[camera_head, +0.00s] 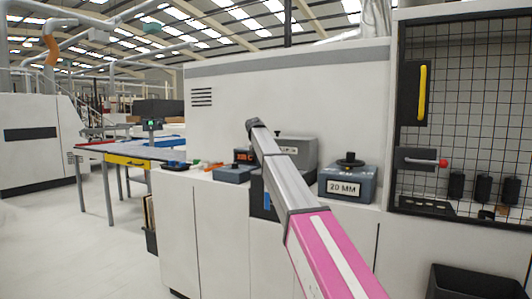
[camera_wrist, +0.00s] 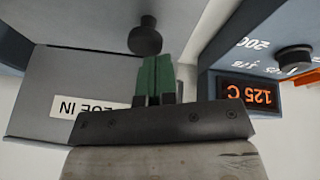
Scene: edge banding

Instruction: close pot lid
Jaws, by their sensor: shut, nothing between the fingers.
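The glue pot is a grey box (camera_head: 302,152) with a pale label, on the machine's counter behind my arm in the head view. In the wrist view its grey face (camera_wrist: 95,75) shows with an upside-down label (camera_wrist: 92,105), partly hidden by my gripper. A round black knob (camera_wrist: 145,36) stands on it. My gripper (camera_wrist: 156,62) has green fingers, shut and empty, with the tips just below the knob in the picture. I cannot tell whether they touch it. The head view does not clearly show my gripper or how far the lid is open.
An orange 125 C display (camera_wrist: 252,92) and a dark dial (camera_wrist: 294,58) are close on the right in the wrist view. A grey box marked 20 MM (camera_head: 346,188) stands right of the pot. A blue-grey box (camera_head: 232,174) sits to the left.

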